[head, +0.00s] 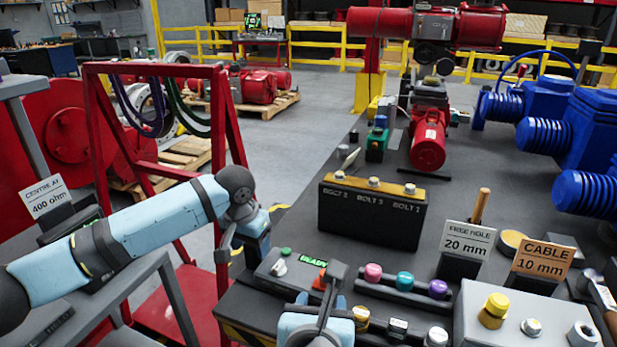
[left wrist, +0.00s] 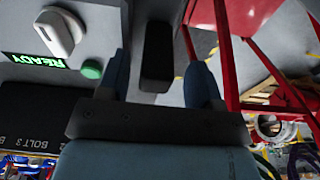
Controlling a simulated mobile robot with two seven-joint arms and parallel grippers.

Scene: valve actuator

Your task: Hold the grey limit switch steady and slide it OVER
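My left gripper (head: 252,243) points down at the left edge of the bench, left of the green button (head: 286,252). In the left wrist view its two blue fingers (left wrist: 160,68) stand apart. A dark grey upright block (left wrist: 157,50) shows between them with a gap on each side. It may be the grey limit switch, but no label confirms it. In the head view I cannot make this block out. My right gripper (head: 320,300) is low in the centre of the head view. Its fingertips are not clear.
The READY panel (head: 311,258) has a light knob (head: 279,268), also in the left wrist view (left wrist: 59,32). A black bolt box (head: 372,212) stands behind. Coloured knobs (head: 404,282) lie to the right. A red frame (head: 231,130) stands left of the bench.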

